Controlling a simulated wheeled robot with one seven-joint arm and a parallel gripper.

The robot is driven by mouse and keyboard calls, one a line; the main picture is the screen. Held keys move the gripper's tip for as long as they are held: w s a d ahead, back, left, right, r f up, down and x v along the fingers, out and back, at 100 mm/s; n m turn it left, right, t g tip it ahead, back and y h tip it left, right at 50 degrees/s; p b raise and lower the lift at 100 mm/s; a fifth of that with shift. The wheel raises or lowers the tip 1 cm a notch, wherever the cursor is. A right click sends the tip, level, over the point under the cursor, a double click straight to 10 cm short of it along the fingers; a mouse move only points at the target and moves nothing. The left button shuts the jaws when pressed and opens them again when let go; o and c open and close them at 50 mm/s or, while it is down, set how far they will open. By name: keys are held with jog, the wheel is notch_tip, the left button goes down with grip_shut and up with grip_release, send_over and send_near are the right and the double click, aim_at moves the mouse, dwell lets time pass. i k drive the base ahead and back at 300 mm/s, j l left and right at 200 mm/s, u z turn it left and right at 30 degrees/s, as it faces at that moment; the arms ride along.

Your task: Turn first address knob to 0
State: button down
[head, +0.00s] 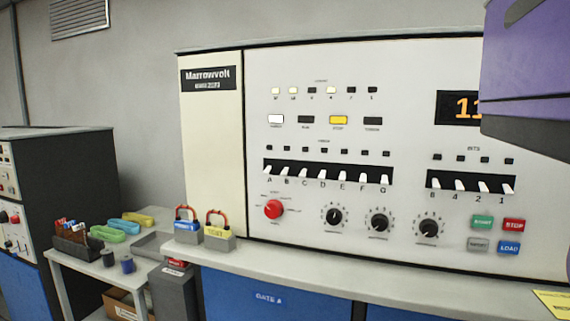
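Three black rotary knobs with dial marks sit in a row low on the cream console panel (400,75). The left black knob (334,217) seems to have its white mark near the top; the numbers around it are too small to read. The middle black knob (379,223) and the right black knob (428,229) stand to its right. The small labels under them are unreadable, so I cannot tell which is named first address. A red knob (273,209) is further left. My gripper is not in view; a purple part, probably my arm, fills the top right corner.
White toggle switches labelled A to G (325,174) sit above the knobs. Green, red, grey and blue buttons (496,235) are at the right. A ledge (300,277) runs below the panel. Two padlock-like items (203,232) stand at its left end, beside a side table.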

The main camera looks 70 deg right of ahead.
aim_at(334, 216)
jog(key=z, duration=1.85)
